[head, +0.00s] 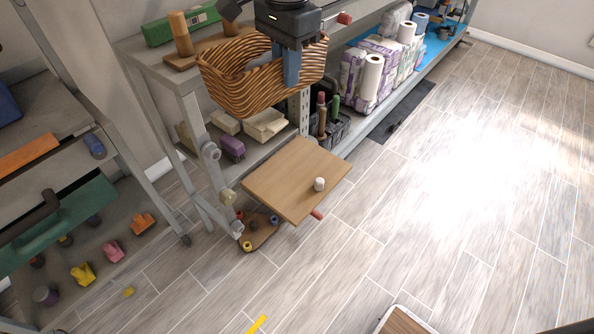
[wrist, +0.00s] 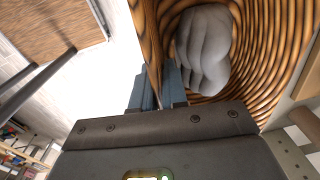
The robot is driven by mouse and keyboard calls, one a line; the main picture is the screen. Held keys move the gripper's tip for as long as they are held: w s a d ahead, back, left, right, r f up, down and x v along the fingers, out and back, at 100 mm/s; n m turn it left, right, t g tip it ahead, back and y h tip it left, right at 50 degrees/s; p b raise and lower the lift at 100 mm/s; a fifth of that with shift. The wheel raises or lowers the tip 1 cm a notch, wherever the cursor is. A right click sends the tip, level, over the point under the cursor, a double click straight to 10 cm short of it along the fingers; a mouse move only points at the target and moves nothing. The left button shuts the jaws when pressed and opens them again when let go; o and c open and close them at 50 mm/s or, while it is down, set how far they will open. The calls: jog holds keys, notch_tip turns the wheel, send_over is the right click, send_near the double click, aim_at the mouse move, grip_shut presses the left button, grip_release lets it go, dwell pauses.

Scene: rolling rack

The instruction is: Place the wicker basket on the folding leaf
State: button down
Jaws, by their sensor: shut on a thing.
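The wicker basket (head: 230,88), striped brown and tan, hangs tilted in the air at the left end of the rack. My gripper (head: 290,72) is shut on the basket's wall near its right end. In the wrist view the basket's inside (wrist: 265,65) fills the right, with a grey rounded lump (wrist: 204,50) in it, and the blue-grey fingers (wrist: 160,88) straddle the wall. The folding leaf (head: 285,178), a flat tan wooden board, sticks out at the rack's end, lower than the basket and apart from it.
A wooden board (head: 205,58) with upright pegs and a green box (head: 178,25) is on the rack top beside the basket. Paper rolls (head: 372,75) and packs fill the lower shelf. A grey cart (head: 60,165) stands at left.

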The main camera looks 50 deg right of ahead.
jog(key=shift+n, duration=0.7)
jog(key=shift+w+d+f+b, duration=0.6)
jog(key=shift+d+f, duration=0.9)
jog(key=shift+f, duration=4.2)
jog(key=shift+w+d+f+b, duration=0.35)
jog(key=shift+d+f+b, duration=0.8)
jog(key=shift+f, duration=4.5)
jog(key=shift+w+d+f+b, duration=0.4)
jog(key=shift+d+f, duration=1.5)
jog(key=shift+f, duration=3.8)
jog(key=shift+w, duration=0.1)
jog(key=shift+f, duration=0.2)
jog(key=c, duration=1.2)
grip_release()
jog(key=shift+o, duration=0.2)
